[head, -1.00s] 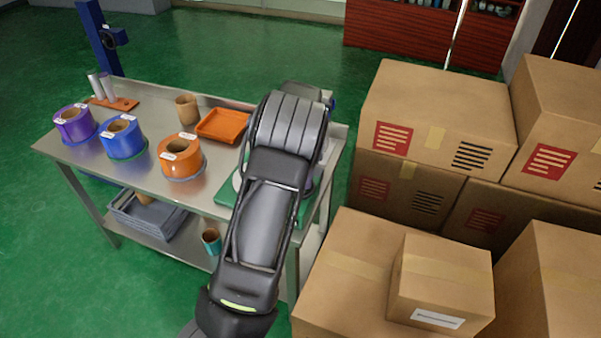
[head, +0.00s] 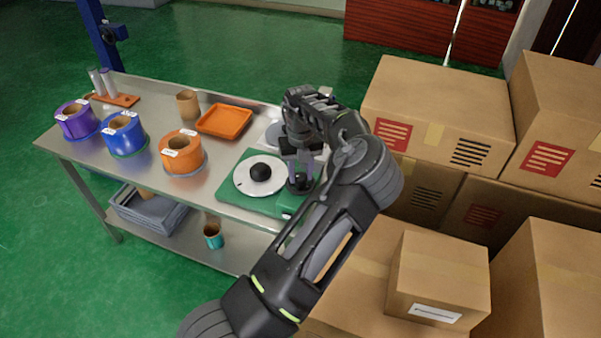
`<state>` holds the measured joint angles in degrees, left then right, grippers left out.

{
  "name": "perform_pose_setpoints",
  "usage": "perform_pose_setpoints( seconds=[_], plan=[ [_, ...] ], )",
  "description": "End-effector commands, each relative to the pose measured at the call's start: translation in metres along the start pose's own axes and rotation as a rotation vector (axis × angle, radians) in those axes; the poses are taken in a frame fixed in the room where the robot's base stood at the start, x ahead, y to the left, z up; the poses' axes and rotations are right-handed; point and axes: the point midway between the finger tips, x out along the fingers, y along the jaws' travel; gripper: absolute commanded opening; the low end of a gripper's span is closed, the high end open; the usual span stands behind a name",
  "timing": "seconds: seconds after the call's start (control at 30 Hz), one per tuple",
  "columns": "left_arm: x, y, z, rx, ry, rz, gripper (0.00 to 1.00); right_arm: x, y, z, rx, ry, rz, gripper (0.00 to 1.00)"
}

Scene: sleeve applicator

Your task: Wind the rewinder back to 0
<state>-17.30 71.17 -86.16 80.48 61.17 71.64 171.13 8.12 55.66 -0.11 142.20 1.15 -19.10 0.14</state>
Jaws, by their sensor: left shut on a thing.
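The rewinder has a green base (head: 228,197) and sits at the right end of the metal table. On it is a white dial disc (head: 247,186) with a black hub (head: 261,171) and a small dark mark near its left edge. My left gripper (head: 300,181) points down just right of the disc and is shut on a dark knob (head: 301,187) low between its fingers. My arm hides the right part of the rewinder. The dial's numbers are too small to read. My right gripper is not in view.
Purple (head: 76,122), blue (head: 124,137) and orange (head: 181,155) rolls stand on the table (head: 135,172), left of the rewinder. An orange tray (head: 225,121) and a brown cup (head: 188,103) are behind them. Cardboard boxes (head: 440,115) stack close on the right.

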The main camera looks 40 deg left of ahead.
Motion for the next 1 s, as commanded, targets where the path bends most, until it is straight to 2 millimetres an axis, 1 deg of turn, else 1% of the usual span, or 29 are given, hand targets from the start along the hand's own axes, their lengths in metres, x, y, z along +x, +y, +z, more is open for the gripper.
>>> perform_pose_setpoints(
  seconds=[0.23, 0.67, 0.7, 0.93, 1.0],
  plan=[
    [0.0008, 0.0004, -0.0005, -0.063, 0.002, 0.002, 0.00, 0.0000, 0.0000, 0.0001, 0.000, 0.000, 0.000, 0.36],
    [0.0012, -0.0002, -0.0010, -0.072, 0.005, -0.002, 0.00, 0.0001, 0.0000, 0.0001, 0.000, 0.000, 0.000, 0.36],
    [0.0012, -0.0002, -0.0011, -0.072, 0.005, -0.002, 0.37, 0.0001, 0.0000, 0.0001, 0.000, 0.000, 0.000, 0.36],
    [0.0009, 0.0001, -0.0007, -0.072, 0.003, -0.001, 0.55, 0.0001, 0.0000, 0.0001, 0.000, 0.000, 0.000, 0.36],
    [0.0008, 0.0001, -0.0006, -0.072, 0.003, -0.001, 0.55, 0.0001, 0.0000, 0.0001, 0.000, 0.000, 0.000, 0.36]
  ],
)
